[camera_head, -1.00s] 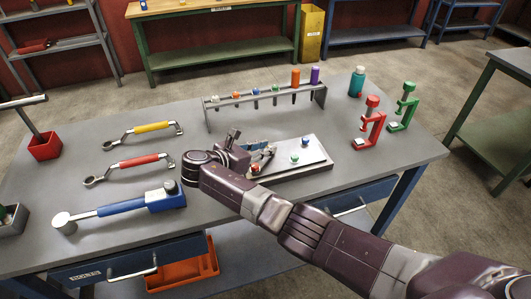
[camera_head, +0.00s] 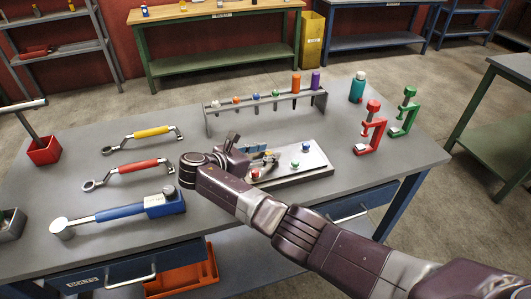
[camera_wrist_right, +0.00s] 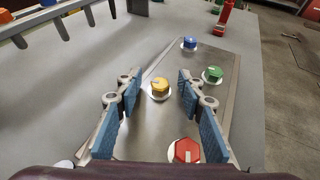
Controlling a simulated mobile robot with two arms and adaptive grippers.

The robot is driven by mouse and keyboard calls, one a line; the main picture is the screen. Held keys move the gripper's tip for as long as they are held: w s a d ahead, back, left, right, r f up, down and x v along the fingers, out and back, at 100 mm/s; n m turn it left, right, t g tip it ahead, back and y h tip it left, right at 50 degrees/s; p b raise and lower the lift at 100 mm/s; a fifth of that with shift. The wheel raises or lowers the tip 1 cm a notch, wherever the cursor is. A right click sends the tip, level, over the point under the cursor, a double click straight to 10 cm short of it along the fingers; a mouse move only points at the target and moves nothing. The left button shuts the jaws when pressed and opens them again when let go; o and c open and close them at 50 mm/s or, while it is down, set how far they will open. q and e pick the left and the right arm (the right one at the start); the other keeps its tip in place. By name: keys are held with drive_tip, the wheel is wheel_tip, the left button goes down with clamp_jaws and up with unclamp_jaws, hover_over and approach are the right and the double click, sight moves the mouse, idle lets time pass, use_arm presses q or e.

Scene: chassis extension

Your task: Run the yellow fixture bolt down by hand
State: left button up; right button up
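The metal fixture plate (camera_head: 318,160) lies on the workbench and carries several coloured-head bolts. In the right wrist view, the yellow fixture bolt (camera_wrist_right: 160,88) stands in the plate on a pale washer, between the lines of the two blue finger pads. My right gripper (camera_wrist_right: 158,92) is open around the bolt's position, with a gap on both sides and no contact seen. In the head view, the right gripper (camera_head: 262,153) is low over the plate's left part and partly hides it. My left gripper is not in view.
Red (camera_wrist_right: 185,151), green (camera_wrist_right: 212,74) and blue (camera_wrist_right: 190,43) bolts stand close by on the plate. A bolt rack (camera_head: 265,105) stands behind. Red (camera_head: 370,130) and green (camera_head: 406,112) clamps are at right. Wrenches and a blue tool (camera_head: 130,209) lie left.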

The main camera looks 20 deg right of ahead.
drive_tip(key=shift+s+a, duration=0.1)
drive_tip(key=shift+a, duration=0.1)
drive_tip(key=v, duration=0.7)
idle(0.4)
